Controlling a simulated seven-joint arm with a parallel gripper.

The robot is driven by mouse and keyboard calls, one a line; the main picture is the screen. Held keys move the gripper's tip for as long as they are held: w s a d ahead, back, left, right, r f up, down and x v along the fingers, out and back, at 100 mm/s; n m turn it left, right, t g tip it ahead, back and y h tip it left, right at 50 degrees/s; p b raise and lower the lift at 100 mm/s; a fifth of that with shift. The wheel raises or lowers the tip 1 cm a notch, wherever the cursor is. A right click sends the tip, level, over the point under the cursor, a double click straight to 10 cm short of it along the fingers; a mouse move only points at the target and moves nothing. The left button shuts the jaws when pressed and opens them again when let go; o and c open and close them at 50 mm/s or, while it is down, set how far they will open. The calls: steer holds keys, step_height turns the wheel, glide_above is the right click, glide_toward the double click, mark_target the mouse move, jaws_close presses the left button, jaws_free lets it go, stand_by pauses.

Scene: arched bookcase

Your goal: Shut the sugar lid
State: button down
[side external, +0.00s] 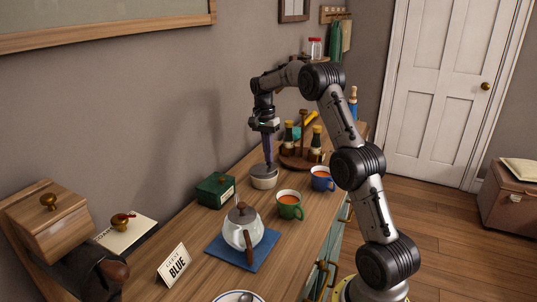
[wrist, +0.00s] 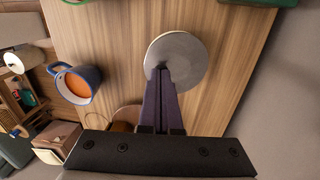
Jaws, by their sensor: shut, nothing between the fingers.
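The sugar bowl (side external: 265,182) is a small cream pot on the wooden counter, with a grey lid (side external: 262,170) over its top. In the wrist view the lid (wrist: 186,52) is a round grey disc that covers nearly all of the bowl. My gripper (side external: 268,161) points straight down over the lid. Its two dark fingers are together with nothing between them; in the wrist view the tips (wrist: 162,69) overlap the lid's near part. Whether they touch it, and whether the lid lies fully flat, I cannot tell.
A green box (side external: 215,190) stands left of the bowl. A green mug (side external: 289,206) and a blue mug (side external: 322,179) stand to its right. A white teapot (side external: 243,228) sits on a blue mat in front. A round wooden rack (side external: 299,162) with bottles stands behind.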

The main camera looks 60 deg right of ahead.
steer(key=shift+s+f+t, duration=0.4)
steer(key=shift+s+t, duration=0.1)
steer(key=shift+t, duration=0.1)
steer(key=shift+s+f, duration=0.3)
steer(key=shift+f, duration=0.15)
steer(key=shift+r, duration=0.1)
